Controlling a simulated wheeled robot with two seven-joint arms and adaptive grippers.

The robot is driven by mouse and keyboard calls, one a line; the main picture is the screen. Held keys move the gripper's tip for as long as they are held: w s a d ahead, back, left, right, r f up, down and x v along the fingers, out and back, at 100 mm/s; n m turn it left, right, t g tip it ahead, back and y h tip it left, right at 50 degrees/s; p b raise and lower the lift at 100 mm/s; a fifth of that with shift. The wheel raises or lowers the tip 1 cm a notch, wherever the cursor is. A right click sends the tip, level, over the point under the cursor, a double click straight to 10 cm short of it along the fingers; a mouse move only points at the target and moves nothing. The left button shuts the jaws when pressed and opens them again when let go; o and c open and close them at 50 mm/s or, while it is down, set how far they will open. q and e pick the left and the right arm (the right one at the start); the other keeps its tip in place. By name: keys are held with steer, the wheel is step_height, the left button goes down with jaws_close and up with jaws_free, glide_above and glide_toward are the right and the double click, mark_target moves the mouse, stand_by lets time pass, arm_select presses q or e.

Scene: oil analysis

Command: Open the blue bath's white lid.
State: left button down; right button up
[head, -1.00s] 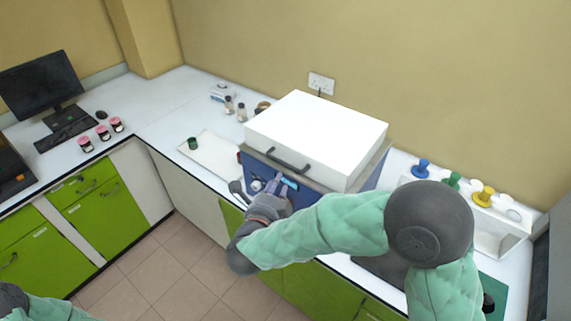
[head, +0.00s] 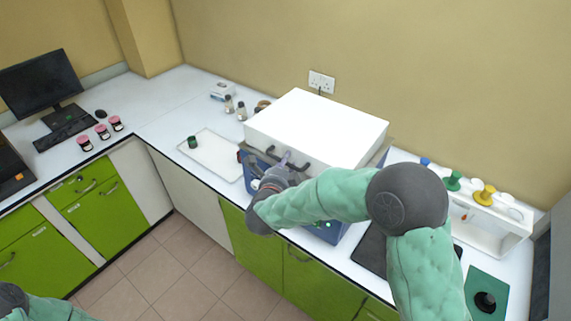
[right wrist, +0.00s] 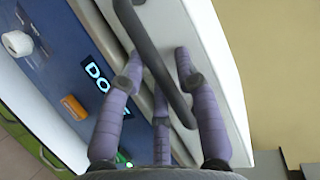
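The blue bath (head: 332,232) stands on the white counter, its front partly behind my right arm. Its white lid (head: 315,122) lies over the top and looks down. A dark bar handle (head: 268,160) is on the lid's front face. My right gripper (head: 283,160) is at this handle. In the right wrist view, the handle (right wrist: 152,50) passes between the spread purple fingers of the gripper (right wrist: 158,65). Gaps show between fingers and bar, so the gripper looks open around it. The bath's blue front panel (right wrist: 60,50) shows a lit display. My left gripper is out of view.
A white tray (head: 216,163) with a green-capped item lies left of the bath. Small bottles (head: 241,112) stand behind it. A white rack (head: 492,232) with coloured stoppers stands to the right. The wall (head: 430,70) rises close behind the bath.

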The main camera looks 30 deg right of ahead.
jaws_close()
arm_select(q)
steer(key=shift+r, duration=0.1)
arm_select(e)
steer(key=shift+r, duration=0.1)
